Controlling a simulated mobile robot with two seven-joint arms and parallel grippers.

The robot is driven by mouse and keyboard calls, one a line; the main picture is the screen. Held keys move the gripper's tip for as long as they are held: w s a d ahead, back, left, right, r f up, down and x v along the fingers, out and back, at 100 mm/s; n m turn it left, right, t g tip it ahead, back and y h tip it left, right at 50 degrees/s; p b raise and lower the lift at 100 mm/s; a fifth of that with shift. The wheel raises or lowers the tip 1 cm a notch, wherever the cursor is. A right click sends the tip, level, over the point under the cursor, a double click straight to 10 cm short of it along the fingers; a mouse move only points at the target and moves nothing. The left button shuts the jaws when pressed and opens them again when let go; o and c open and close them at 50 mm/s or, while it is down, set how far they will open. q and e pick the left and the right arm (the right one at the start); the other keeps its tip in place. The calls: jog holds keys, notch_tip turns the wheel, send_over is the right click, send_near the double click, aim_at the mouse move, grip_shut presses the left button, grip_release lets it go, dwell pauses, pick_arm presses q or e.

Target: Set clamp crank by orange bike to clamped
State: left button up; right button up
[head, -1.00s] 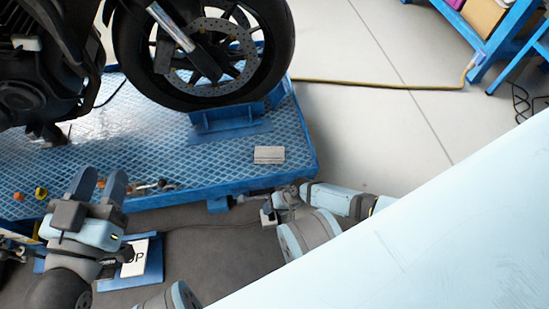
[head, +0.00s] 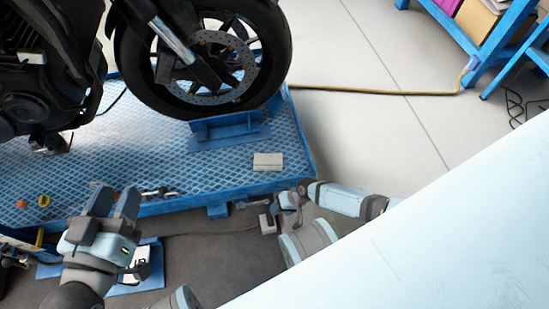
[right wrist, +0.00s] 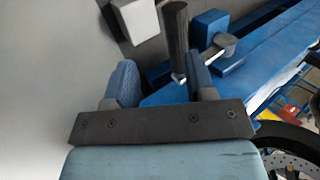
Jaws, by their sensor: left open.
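The clamp crank shows in the right wrist view as a dark upright handle (right wrist: 176,40) beside the blue lift table's edge. A grey rounded end on a lever (right wrist: 225,43) sits by a blue block to its right. My right gripper (right wrist: 163,84) is open, and the handle stands between its fingers, nearer the right one; I cannot tell if it touches. In the head view this gripper (head: 283,203) is at the table's front right corner and hides most of the crank. My left gripper (head: 116,201) is open and empty at the table's front edge. The bike (head: 125,60) looks black here.
The blue lift table (head: 120,150) carries the bike and a small grey block (head: 268,161). A pale box (right wrist: 135,18) is beyond my right fingers. A yellow hose (head: 370,91) crosses the floor to a blue shelf (head: 475,40).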

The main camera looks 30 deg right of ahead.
pick_arm(q)
jog(key=shift+n+t, duration=0.6)
jog(key=shift+t, duration=0.1)
jog(key=shift+s+d+r+p, duration=0.1)
jog(key=shift+s+r+p, duration=0.1)
jog(key=shift+r+p, duration=0.85)
jog(key=shift+s+r+p, duration=0.15)
jog(key=shift+r+p, duration=0.5)
jog(key=shift+r, duration=0.65)
pick_arm(e)
jog(key=v, duration=0.9)
jog(key=shift+a, duration=0.15)
jog(key=shift+c, duration=0.4)
